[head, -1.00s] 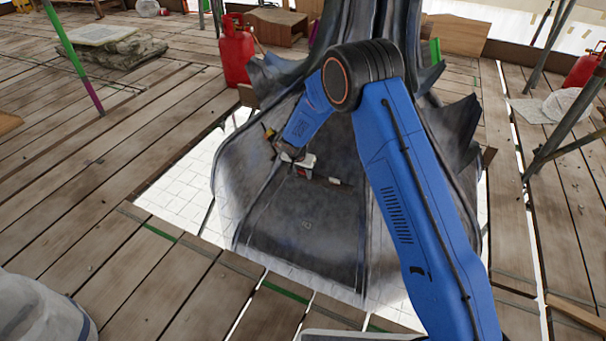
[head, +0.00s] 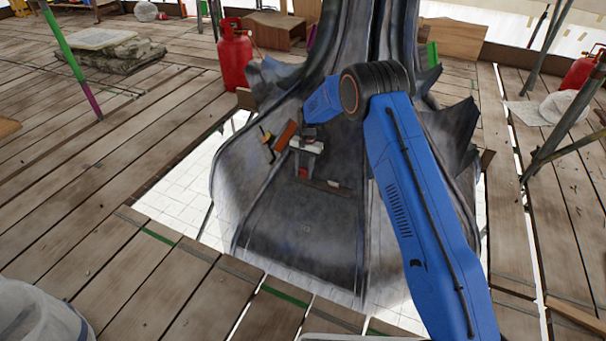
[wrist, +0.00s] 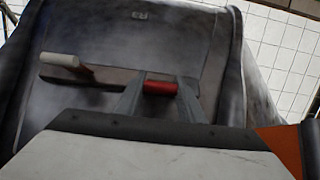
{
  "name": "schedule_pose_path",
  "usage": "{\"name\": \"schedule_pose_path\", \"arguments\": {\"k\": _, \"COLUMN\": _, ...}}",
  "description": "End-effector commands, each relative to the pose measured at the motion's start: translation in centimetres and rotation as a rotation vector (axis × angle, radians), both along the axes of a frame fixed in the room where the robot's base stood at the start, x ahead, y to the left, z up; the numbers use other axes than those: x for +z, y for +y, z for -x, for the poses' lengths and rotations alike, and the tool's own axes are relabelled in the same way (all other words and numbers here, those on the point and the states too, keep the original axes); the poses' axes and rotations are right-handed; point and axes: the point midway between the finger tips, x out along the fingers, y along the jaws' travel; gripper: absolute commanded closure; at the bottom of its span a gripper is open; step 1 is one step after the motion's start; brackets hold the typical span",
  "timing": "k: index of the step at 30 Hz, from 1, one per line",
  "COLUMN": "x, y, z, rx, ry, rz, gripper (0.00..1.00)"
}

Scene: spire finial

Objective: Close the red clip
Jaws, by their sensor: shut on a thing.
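The red clip (wrist: 160,87) shows in the wrist view as a short red cylinder between the two grey fingers of my gripper (wrist: 159,94). The fingers are shut on it. In the head view my gripper (head: 304,165) points down at the sloping grey lead sheet (head: 290,225), and a small bit of the red clip (head: 303,173) shows at its tips. The clip's base is hidden behind my gripper.
An orange piece (head: 286,134) and a small yellow-and-dark item (head: 267,136) show left of my gripper. Pointed grey lead leaves flank the spire. A red gas cylinder (head: 234,55) stands behind on the plank deck (head: 110,150). The lower part of the sheet is clear.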

Motion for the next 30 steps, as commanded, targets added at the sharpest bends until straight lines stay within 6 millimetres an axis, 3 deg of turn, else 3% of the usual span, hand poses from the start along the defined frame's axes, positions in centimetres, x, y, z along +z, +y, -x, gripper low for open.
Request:
{"name": "schedule_pose_path", "arguments": {"k": 15, "x": -0.3, "y": -0.6, "z": -1.7, "rx": -0.001, "ry": 0.334, "rz": -0.122, "gripper": 0.87}}
{"name": "schedule_pose_path", "arguments": {"k": 30, "x": -0.4, "y": -0.7, "z": -2.1, "rx": 0.000, "ry": 0.414, "rz": -0.150, "gripper": 0.87}}
